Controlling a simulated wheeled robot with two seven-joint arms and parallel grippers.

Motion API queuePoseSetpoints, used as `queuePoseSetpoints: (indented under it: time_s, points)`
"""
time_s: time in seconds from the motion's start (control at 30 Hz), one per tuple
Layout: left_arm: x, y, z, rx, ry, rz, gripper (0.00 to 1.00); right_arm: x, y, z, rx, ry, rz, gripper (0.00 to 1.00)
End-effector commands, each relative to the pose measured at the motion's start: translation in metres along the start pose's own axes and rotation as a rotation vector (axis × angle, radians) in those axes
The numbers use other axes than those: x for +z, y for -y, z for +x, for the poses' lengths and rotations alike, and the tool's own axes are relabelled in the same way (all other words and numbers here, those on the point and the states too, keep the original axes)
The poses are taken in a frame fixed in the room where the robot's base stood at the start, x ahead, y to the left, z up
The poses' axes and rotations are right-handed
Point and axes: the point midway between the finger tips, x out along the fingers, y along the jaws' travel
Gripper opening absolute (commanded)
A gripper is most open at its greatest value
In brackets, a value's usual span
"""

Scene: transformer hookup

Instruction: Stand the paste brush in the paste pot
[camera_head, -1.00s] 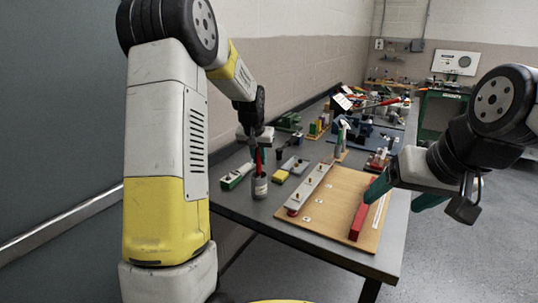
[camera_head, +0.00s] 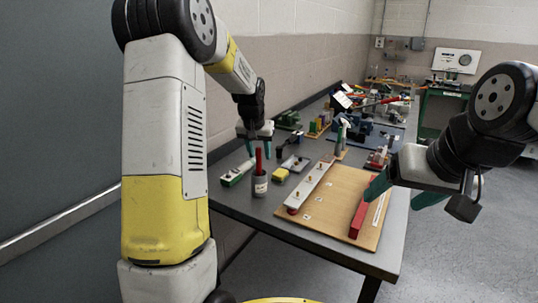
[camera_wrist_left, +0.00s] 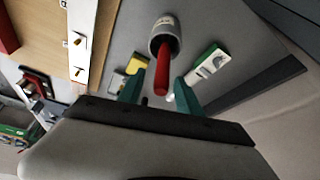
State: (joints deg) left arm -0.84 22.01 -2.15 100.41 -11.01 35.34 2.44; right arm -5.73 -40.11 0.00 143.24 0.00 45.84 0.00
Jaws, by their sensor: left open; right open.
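The paste pot (camera_head: 261,185) is a small grey cup with a pale label, standing on the bench. The paste brush (camera_head: 259,161) stands in it with its red handle up; its lower end is hidden inside. The left wrist view also shows the pot (camera_wrist_left: 163,32) and the red handle (camera_wrist_left: 162,72), which points toward the gripper. My right gripper (camera_head: 405,196) is open and empty at the right, beside the wooden board.
A yellow block (camera_head: 280,175) and a green-and-white tool (camera_head: 238,174) lie close to the pot. A wooden board (camera_head: 325,215) with a white strip (camera_head: 311,185) and a red bar (camera_head: 358,220) lies to the right. Bare bench surrounds the pot's front.

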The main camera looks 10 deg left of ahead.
Motion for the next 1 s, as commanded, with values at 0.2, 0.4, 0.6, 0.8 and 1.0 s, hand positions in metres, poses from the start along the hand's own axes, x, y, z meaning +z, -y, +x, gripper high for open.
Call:
queuePoseSetpoints:
  time_s: [0.2, 0.4, 0.6, 0.8, 1.0]
  points:
    - [-0.006, 0.000, -0.013, 0.000, -0.003, 0.000, 0.41, 0.000, 0.000, 0.000, 0.000, 0.000, 0.000, 0.75]
    - [-0.010, 0.000, -0.024, 0.000, -0.002, 0.000, 0.41, 0.000, 0.000, 0.000, 0.000, 0.000, 0.000, 0.75]
    - [-0.015, 0.000, -0.035, 0.000, -0.002, 0.000, 0.41, 0.000, 0.000, 0.000, 0.000, 0.000, 0.000, 0.75]
    - [-0.020, 0.000, -0.047, 0.000, -0.003, 0.000, 0.41, 0.000, 0.000, 0.000, 0.000, 0.000, 0.000, 0.75]
    - [-0.024, 0.000, -0.058, 0.001, -0.002, 0.000, 0.41, 0.000, 0.000, 0.000, 0.000, 0.000, 0.000, 0.75]
